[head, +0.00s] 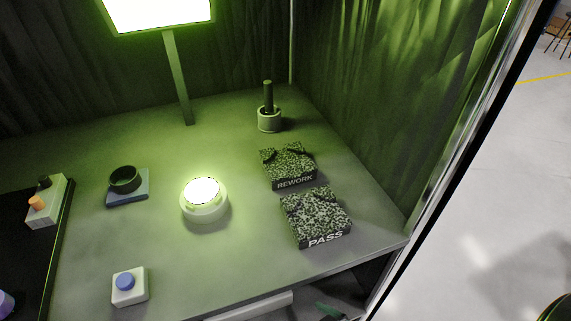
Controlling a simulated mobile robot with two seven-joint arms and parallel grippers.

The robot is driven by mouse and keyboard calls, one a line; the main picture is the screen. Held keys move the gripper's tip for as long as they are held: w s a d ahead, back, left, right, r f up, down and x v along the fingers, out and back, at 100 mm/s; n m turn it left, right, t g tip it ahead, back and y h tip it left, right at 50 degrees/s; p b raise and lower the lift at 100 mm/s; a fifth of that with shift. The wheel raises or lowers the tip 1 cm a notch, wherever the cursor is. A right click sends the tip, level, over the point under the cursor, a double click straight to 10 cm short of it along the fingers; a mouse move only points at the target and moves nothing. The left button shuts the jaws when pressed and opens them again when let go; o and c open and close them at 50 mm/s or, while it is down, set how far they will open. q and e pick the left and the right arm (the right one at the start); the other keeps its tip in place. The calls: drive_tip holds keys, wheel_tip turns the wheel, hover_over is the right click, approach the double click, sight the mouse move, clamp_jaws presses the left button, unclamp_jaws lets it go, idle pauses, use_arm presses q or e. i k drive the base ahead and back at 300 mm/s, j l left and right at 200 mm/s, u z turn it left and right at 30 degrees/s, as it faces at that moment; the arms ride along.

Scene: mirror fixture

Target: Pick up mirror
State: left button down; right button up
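No object is plainly recognisable as a mirror. A round white fixture (204,210) stands in the middle of the table, and its top disc (204,190) is bright white; I cannot tell whether it shines or reflects. A dark round ring or cup (125,179) sits on a blue-grey square base (128,200) to its left. I cannot make out either of my grippers in the head view. A dark rounded shape (556,309) is cut off at the lower right corner, and I cannot tell what it is.
Speckled blocks marked REWORK (289,165) and PASS (316,217) lie on the right of the grey table (250,270). A lit panel on a post (177,75), a dark rod in a round holder (269,118) and a blue-button box (129,286) also stand there. Dark curtains enclose the back.

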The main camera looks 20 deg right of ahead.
sight(201, 194)
drive_tip(key=k+j, duration=0.1)
drive_tip(key=j, duration=0.3)
drive_tip(key=k+j+u, duration=0.1)
drive_tip(key=j, duration=0.3)
drive_tip(key=k+j, duration=0.15)
drive_tip(key=j, duration=0.25)
drive_tip(key=k+j+u, duration=0.1)
drive_tip(key=j, duration=0.35)
